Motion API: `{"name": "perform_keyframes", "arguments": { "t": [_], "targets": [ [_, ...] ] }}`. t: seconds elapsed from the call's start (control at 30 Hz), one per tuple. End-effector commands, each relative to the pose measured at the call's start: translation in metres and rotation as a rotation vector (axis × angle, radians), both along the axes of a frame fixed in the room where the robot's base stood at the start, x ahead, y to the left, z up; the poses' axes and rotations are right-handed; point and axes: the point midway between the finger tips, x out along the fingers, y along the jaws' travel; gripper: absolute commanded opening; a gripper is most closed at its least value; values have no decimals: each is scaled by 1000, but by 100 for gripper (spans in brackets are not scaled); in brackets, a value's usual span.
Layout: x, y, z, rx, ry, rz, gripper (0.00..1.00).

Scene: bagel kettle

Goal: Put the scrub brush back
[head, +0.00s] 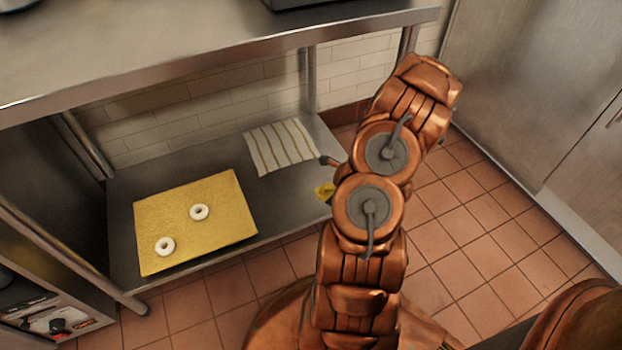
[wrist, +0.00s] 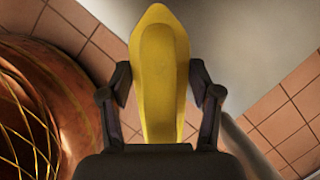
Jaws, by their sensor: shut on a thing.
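The scrub brush (wrist: 160,75) is a long yellow piece, pointed at its far end in the wrist view. My gripper (wrist: 160,88) is shut on it, with one dark finger on each side. In the head view my copper arm hides the gripper. A small yellow bit, likely the brush (head: 325,191), shows at the arm's left edge, over the right end of the lower steel shelf (head: 290,205). A small dark piece sticks out just above it; I cannot tell what it is. The brush's underside is hidden.
A yellow board (head: 170,205) with two white rings (head: 199,212) lies on the shelf's left part. A striped cloth (head: 281,147) lies at the back right. The steel counter (head: 200,45) overhangs the shelf, and a post (head: 309,80) stands behind. Tiled floor (head: 480,220) is clear at right.

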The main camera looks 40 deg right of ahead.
Motion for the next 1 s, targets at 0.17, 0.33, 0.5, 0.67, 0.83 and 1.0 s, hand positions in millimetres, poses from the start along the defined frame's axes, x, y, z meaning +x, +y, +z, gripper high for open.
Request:
{"name": "perform_keyframes", "arguments": {
  "t": [0.17, 0.33, 0.5, 0.67, 0.83, 1.0],
  "targets": [
    [40, -8, -7, -5, -1, 5, 25],
    [77, -14, -10, -4, -2, 7, 25],
    [106, -20, -13, -2, -1, 6, 25],
    [121, -21, -12, 0, -1, 4, 25],
    [123, -22, -19, 1, -2, 3, 25],
    [123, -21, -42, 1, -2, 3, 25]
  ]
}}
